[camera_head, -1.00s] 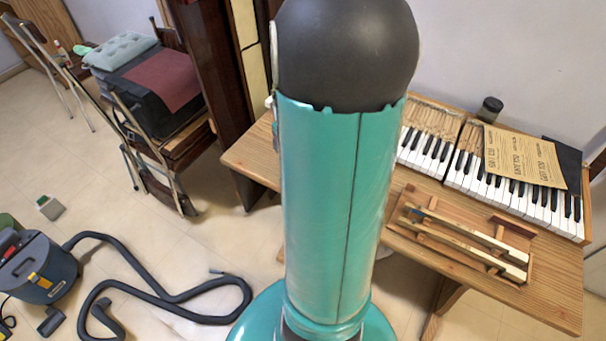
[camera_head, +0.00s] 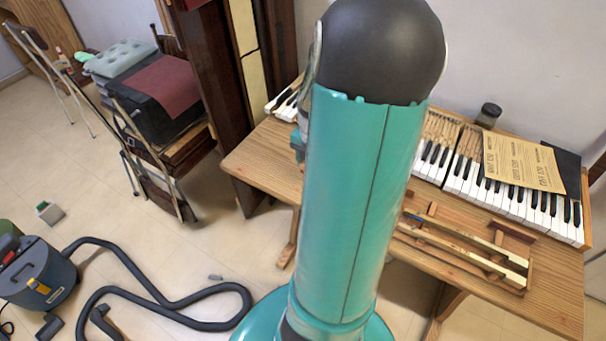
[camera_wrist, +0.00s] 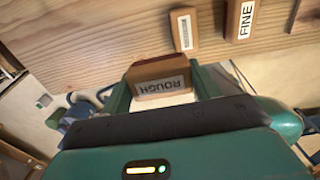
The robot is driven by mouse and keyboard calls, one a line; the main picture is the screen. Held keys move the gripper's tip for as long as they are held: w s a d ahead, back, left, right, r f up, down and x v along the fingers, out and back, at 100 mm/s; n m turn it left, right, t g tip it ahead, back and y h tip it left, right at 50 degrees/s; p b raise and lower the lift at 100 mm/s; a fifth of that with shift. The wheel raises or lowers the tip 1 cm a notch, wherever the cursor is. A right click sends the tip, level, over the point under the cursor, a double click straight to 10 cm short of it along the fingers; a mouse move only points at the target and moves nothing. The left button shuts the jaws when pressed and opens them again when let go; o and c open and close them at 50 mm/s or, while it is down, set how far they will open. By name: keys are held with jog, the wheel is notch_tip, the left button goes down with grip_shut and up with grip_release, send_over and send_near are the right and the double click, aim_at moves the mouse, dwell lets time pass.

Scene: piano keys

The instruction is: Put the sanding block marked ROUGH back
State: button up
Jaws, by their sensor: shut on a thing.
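A block marked FINE (camera_wrist: 240,18) lies on the wood at the upper right. A smaller-looking block with a label too small to read (camera_wrist: 184,28) is beside it. In the head view my arm hides the held block.
The table (camera_head: 255,160) carries piano keys (camera_head: 510,200), a paper sheet (camera_head: 525,163), a dark jar (camera_head: 488,115) and a wooden frame with slats (camera_head: 465,247). A vacuum cleaner (camera_head: 45,275) and its hose (camera_head: 190,325) lie on the floor. A loaded chair (camera_head: 160,140) stands at the left.

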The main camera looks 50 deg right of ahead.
jog(key=w+f, duration=0.1)
jog(key=f, duration=0.1)
jog(key=w+d+f, duration=0.1)
jog(key=w+f, duration=0.2)
jog(key=f, duration=0.1)
jog(key=shift+w+d, duration=0.3)
jog(key=shift+f, duration=1.5)
jog(key=shift+f, duration=0.2)
